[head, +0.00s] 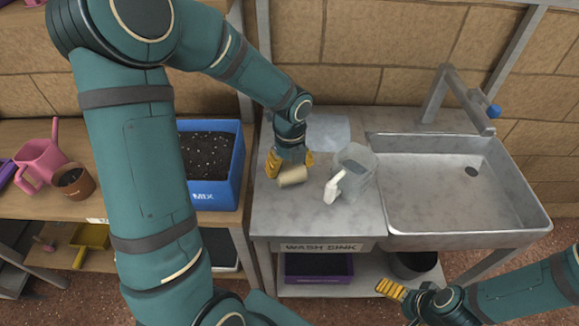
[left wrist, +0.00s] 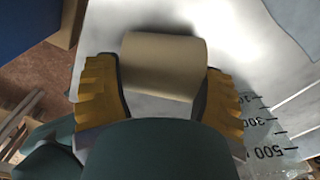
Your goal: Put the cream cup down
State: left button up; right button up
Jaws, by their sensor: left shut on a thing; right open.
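The cream cup (head: 292,176) is a small plain beige cylinder, tilted over on its side in the head view. My left gripper (head: 290,161), with yellow ribbed fingers, is shut on it over the left part of the metal wash-sink counter (head: 290,222). My right gripper (head: 391,290) is open and empty, low in front of the sink.
A clear measuring jug (head: 356,163) with a white handle stands just right of the cup. A pale sheet (head: 327,131) lies behind. The sink basin (head: 445,195) is at the right. A blue soil box (head: 237,175) stands left. The counter's front strip is clear.

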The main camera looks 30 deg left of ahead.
aim_at(290, 165)
pick_arm(q)
jog(key=shift+r, duration=0.1)
jog(key=o, duration=1.1)
notch_tip(290, 165, up, 12)
jog(key=p, duration=0.3)
